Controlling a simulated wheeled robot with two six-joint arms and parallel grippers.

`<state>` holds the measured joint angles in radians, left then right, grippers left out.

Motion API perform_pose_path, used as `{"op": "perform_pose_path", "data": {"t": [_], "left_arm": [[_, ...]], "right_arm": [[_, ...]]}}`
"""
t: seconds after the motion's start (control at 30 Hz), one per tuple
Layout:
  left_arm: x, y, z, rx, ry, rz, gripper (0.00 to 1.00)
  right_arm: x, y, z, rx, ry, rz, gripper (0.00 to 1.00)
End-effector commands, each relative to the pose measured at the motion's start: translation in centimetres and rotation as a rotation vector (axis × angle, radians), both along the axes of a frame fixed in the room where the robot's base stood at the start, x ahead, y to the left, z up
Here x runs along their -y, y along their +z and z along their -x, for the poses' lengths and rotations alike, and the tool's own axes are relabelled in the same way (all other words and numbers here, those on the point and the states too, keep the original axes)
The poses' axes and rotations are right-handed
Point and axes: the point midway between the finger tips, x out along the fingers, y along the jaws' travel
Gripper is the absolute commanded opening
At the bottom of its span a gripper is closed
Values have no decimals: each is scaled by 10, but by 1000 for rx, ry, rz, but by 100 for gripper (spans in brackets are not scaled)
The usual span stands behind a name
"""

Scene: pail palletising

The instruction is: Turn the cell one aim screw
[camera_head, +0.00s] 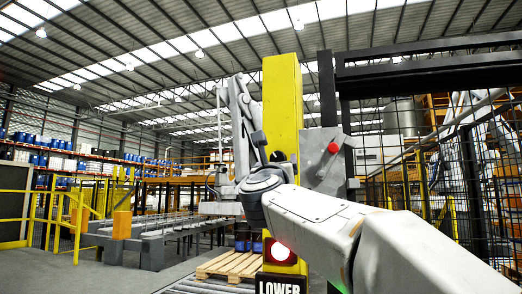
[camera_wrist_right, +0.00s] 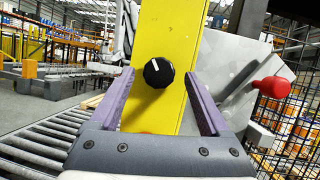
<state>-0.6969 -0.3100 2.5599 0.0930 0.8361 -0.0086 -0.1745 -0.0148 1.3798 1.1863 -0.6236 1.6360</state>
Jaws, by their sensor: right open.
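A round black knob (camera_wrist_right: 158,72) with a white pointer line sits on the face of the yellow post (camera_wrist_right: 158,25). The line points nearly straight up, tilted slightly left. I take this knob to be the aim screw. My right gripper (camera_wrist_right: 158,76) is open, its two purple fingers apart on either side of the knob in the right wrist view. I see no contact between the fingers and the knob. In the head view the yellow post (camera_head: 282,95) stands at the centre, its lower part partly covered by my right arm. My left gripper is not in view.
A grey box (camera_head: 324,165) with a red button (camera_head: 333,148) is right of the post; the button also shows in the right wrist view (camera_wrist_right: 272,87). A lit red lamp (camera_head: 280,251) is low on the post. A wooden pallet (camera_head: 232,266) and mesh fence (camera_head: 487,185) flank it.

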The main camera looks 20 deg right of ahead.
Motion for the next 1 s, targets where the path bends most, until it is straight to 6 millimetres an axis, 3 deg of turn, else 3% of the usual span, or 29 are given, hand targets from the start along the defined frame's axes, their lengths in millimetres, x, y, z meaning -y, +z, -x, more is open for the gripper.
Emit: {"op": "perform_pose_path", "data": {"t": [0.1,0.47,0.63,0.7,1.0], "left_arm": [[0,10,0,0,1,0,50],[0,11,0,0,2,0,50],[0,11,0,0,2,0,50],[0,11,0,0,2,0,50],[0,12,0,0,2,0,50]], "right_arm": [[5,6,-11,-2,-1,1,80],[7,6,-15,-1,1,1,80],[7,6,-15,-1,1,1,19],[7,6,-15,-1,1,1,0],[7,7,-14,-25,3,36,0]]}}
